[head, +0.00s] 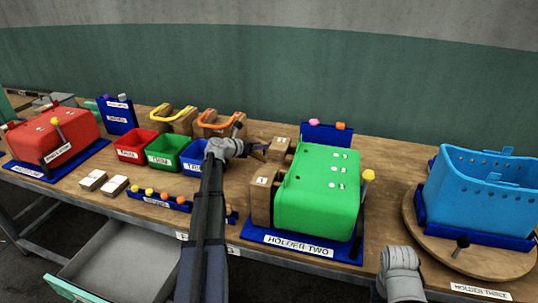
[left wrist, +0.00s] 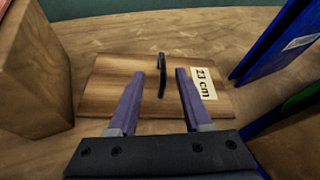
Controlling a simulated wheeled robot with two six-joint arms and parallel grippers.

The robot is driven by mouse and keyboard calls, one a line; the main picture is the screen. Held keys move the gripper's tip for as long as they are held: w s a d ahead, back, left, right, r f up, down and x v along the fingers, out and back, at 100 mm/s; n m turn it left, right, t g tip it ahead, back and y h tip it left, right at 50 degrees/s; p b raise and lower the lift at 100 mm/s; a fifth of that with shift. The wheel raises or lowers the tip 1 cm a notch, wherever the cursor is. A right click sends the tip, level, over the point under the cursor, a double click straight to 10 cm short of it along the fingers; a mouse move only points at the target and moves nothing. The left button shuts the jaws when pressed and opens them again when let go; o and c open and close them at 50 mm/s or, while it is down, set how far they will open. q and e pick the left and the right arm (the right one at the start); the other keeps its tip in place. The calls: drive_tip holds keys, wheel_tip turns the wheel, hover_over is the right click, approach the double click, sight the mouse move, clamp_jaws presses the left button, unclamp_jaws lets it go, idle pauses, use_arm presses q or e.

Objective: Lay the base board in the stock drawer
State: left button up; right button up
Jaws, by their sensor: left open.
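An open grey drawer (head: 125,250) with a green front, likely the stock drawer, sticks out under the table at lower left. My right arm shows at lower right, its fingers out of view.
A green press (head: 318,190) on a blue base stands right of my left gripper, with wooden blocks (head: 262,195) beside it. Red (head: 130,146), green (head: 163,152) and blue bins stand to the left. A blue tub (head: 480,190) sits on a round board at right.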

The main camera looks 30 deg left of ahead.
use_arm(q)
drive_tip(key=shift+b+x, duration=0.8)
drive_tip(key=shift+x, duration=1.8)
drive_tip(key=shift+d+r, duration=0.1)
drive_tip(key=shift+r, duration=0.15)
drive_tip(key=shift+c, duration=0.4)
clamp_jaws()
